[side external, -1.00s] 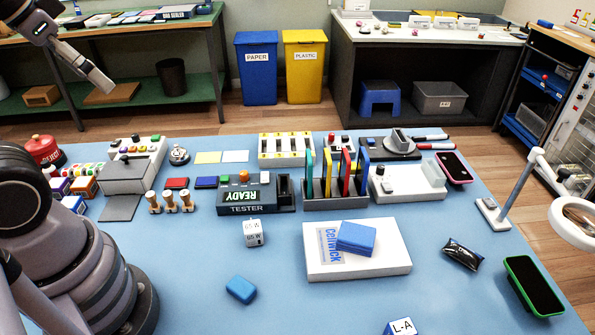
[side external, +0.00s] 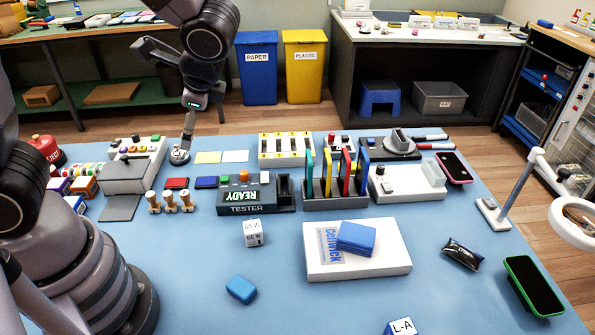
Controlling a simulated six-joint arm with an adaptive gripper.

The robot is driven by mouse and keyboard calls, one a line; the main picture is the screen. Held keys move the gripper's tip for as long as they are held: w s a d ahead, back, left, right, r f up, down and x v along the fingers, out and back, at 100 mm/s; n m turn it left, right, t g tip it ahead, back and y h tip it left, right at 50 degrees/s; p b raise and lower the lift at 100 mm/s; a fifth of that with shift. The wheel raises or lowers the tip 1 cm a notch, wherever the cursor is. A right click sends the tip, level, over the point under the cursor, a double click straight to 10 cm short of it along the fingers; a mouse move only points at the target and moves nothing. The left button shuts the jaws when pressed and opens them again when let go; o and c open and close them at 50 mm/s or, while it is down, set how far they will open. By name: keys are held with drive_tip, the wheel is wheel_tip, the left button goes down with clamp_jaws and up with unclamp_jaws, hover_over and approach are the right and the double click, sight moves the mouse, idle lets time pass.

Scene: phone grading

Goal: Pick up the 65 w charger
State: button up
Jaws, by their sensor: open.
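The 65 W charger (side external: 253,233) is a small white block marked "65 W". It stands on the blue table mat in front of the black tester. My gripper (side external: 163,97) is open and empty. It is up at the upper left, above the far left part of the table, well apart from the charger. One finger points left and the other hangs downward in the picture. Nothing covers the charger.
The tester (side external: 246,197) stands just behind the charger. A blue block (side external: 241,289) lies in front of it. A white box (side external: 385,259) with a blue block on top lies to the right. Wooden stamps (side external: 170,203) stand to the left. The mat around the charger is otherwise clear.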

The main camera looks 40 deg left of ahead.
drive_tip(key=w+d+f+m+t+y, duration=0.1)
drive_tip(key=w+d+f+m+y, duration=0.2)
drive_tip(key=f, duration=0.4)
drive_tip(key=w+d+f+m+t+y, duration=0.1)
drive_tip(key=d+f+m+t, duration=0.15)
drive_tip(key=f+m, duration=0.3)
drive_tip(key=m+t, duration=0.4)
drive_tip(key=m, duration=0.4)
approach(254, 234)
drive_tip(key=shift+n+y, duration=0.25)
drive_tip(key=shift+y, duration=0.05)
drive_tip(key=x, duration=0.4)
drive_tip(key=shift+w+a+f, duration=0.15)
drive_tip(key=shift+w+a, duration=0.05)
drive_tip(key=shift+w, duration=0.05)
drive_tip(key=shift+w+a+f, duration=0.1)
drive_tip(key=shift+a+f, duration=0.05)
drive_tip(key=shift+f, duration=0.1)
drive_tip(key=x, duration=0.7)
drive_tip(key=shift+c, duration=0.4)
drive_tip(key=c, duration=1.2)
